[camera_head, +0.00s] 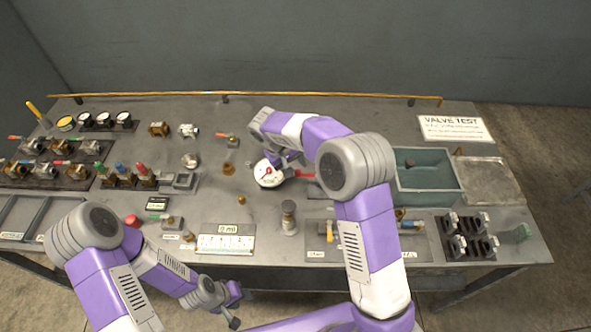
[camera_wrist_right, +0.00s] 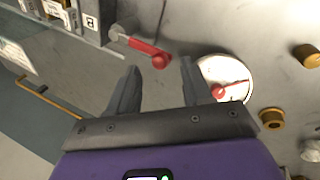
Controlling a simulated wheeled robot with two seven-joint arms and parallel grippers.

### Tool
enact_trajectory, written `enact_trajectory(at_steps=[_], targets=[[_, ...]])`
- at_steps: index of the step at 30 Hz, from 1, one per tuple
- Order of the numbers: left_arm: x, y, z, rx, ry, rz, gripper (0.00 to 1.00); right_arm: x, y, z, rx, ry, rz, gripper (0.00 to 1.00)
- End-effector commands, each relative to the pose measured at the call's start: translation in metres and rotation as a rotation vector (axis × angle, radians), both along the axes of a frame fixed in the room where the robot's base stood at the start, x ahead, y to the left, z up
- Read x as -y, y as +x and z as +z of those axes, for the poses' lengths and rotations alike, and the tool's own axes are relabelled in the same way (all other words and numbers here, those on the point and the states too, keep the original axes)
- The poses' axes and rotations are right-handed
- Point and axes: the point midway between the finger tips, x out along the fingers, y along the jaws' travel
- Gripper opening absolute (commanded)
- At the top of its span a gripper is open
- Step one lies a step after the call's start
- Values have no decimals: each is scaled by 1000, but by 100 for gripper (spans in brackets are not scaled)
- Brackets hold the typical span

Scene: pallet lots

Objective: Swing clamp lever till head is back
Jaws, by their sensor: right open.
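The clamp lever (camera_wrist_right: 150,53) has a red handle on a grey metal clamp body (camera_wrist_right: 116,33) in the right wrist view. In the head view a red bar that looks like this lever (camera_head: 304,174) shows beside the dial, partly behind my right arm. My right gripper (camera_wrist_right: 161,67) is open and empty, with the red handle's end ahead of and between its fingertips; I see no contact. In the head view its fingers are mostly hidden by the arm. My left gripper (camera_head: 235,306) hangs low at the front edge, away from the lever; its jaw opening is unclear. The clamp head cannot be made out.
A white round dial (camera_wrist_right: 222,78) with a red needle lies close to my right fingers. Brass fittings (camera_wrist_right: 272,118) stand near it. A green bin (camera_head: 430,187) is at the right, and valves and gauges (camera_head: 103,120) fill the left. A brass rail (camera_head: 245,94) runs along the back.

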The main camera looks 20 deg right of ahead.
Motion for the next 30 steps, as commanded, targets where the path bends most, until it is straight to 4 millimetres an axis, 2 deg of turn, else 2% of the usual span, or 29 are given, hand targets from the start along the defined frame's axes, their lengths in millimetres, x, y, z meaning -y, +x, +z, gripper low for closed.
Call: enact_trajectory(at_steps=[3,6,15,17,25,30], targets=[[0,0,-2,0,0,0,40,5,1,-15,-2,1,-2,49],[0,0,-3,0,0,0,40,7,1,-22,-1,0,-1,49],[0,0,-3,1,0,0,40,8,2,-24,1,0,0,49],[0,0,-3,0,0,0,40,8,2,-24,1,0,0,42],[0,0,-3,0,0,0,40,9,2,-23,1,-1,-1,0],[0,0,-3,0,0,0,40,10,2,-23,2,-3,-2,0]])
